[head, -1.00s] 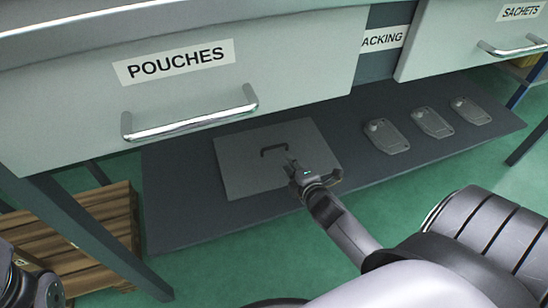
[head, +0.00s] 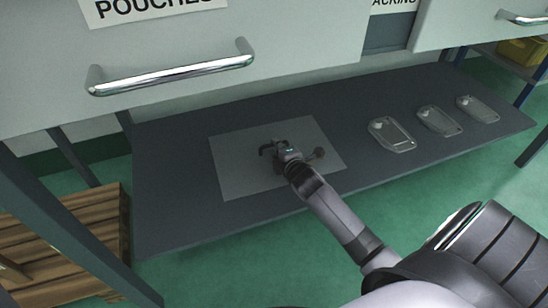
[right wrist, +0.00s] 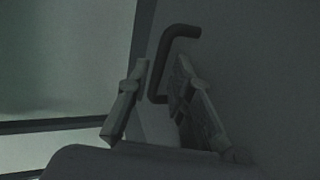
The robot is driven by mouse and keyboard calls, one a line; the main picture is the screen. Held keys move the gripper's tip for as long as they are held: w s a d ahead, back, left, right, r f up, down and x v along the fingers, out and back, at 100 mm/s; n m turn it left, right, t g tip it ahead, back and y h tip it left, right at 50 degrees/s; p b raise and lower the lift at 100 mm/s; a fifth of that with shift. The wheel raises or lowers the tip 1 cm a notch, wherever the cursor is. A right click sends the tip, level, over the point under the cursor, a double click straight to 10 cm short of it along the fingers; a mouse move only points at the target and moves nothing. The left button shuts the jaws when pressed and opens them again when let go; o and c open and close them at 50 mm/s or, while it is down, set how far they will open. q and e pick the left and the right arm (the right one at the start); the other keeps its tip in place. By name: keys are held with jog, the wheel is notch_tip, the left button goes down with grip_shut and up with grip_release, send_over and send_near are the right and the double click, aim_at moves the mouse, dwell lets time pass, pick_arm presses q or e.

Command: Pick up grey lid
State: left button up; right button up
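The grey lid (head: 235,170) is a flat square plate lying on the dark lower shelf under the drawers, with a dark bent handle (head: 266,149) on top. My right gripper (head: 285,150) is over the lid, close beside the handle. In the right wrist view the handle (right wrist: 180,32) runs down towards the space between the two fingers of my right gripper (right wrist: 162,68), which stand apart. The right finger overlaps part of the handle in this view, and I cannot tell if it touches. My left gripper is not in view.
Several grey castings, the nearest (head: 392,135), lie in a row on the shelf (head: 170,215) to the right. The POUCHES drawer handle (head: 170,76) juts out above. A wooden pallet (head: 75,235) is on the green floor at the left.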

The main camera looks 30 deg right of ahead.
jog(key=shift+w, duration=0.15)
jog(key=shift+c, duration=0.2)
grip_shut()
